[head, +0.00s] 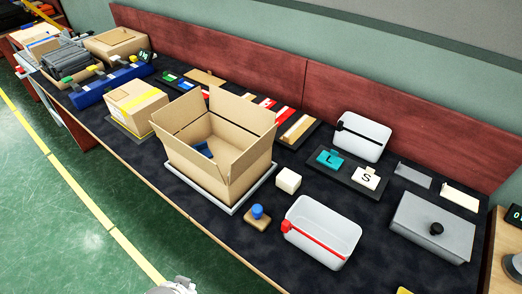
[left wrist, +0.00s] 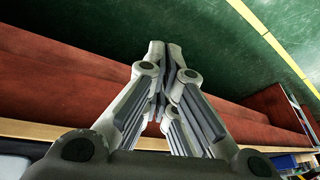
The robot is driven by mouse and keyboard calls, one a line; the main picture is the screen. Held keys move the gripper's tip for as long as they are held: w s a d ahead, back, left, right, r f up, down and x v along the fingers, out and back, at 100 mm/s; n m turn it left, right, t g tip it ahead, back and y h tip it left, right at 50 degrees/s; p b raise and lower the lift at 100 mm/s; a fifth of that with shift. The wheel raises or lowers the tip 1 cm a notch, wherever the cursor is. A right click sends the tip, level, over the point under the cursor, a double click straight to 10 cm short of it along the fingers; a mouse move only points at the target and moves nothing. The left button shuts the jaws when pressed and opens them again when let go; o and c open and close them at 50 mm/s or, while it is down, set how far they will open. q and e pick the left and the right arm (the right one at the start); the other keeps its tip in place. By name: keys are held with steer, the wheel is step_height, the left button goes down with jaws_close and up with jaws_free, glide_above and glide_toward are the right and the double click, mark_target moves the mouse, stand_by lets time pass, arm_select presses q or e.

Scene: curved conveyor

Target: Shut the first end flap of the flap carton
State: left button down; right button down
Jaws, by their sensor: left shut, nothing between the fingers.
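The flap carton (head: 190,167) is an open brown box on a light grey tray (head: 228,207) in the middle of the dark bench top. Its flaps stand up and outward, including an end flap (head: 252,160) on the right and another (head: 180,111) on the left. A small blue item (head: 203,149) lies inside; the rest of the inside is partly hidden. My left gripper (left wrist: 168,50) is shut and empty in the left wrist view, with red panels and green floor behind it. The carton is not seen in that view. My right gripper is not identifiable in either view.
A closed, taped carton (head: 132,106) stands left of the flap carton. A white block (head: 287,180), a blue-knobbed stamp (head: 258,217) and a white bin with a red strip (head: 322,232) are to the right. A red panel (head: 385,110) runs along the back.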

arm_select(q)
steer(key=w+r+m+t+y, duration=0.2)
steer(key=w+r+m+t, duration=0.3)
steer(key=w+r, duration=0.65)
steer(key=m+t+h, duration=0.4)
steer(key=m+t, duration=0.4)
steer(key=m, duration=0.1)
glide_toward(254, 153)
steer(key=s+a, duration=0.5)
steer(key=a, duration=0.1)
steer(key=d+r+m+h+p, duration=0.1)
steer(key=d+r+m+h, duration=0.1)
steer(key=d+m+h, duration=0.45)
steer(key=w+d+y+p, duration=0.1)
steer(key=w+d+p, duration=0.1)
steer(key=w, duration=0.8)
steer(key=shift+w+d+r+m+p, duration=0.2)
steer(key=shift+w+r+m+p, duration=0.2)
steer(key=shift+p, duration=0.35)
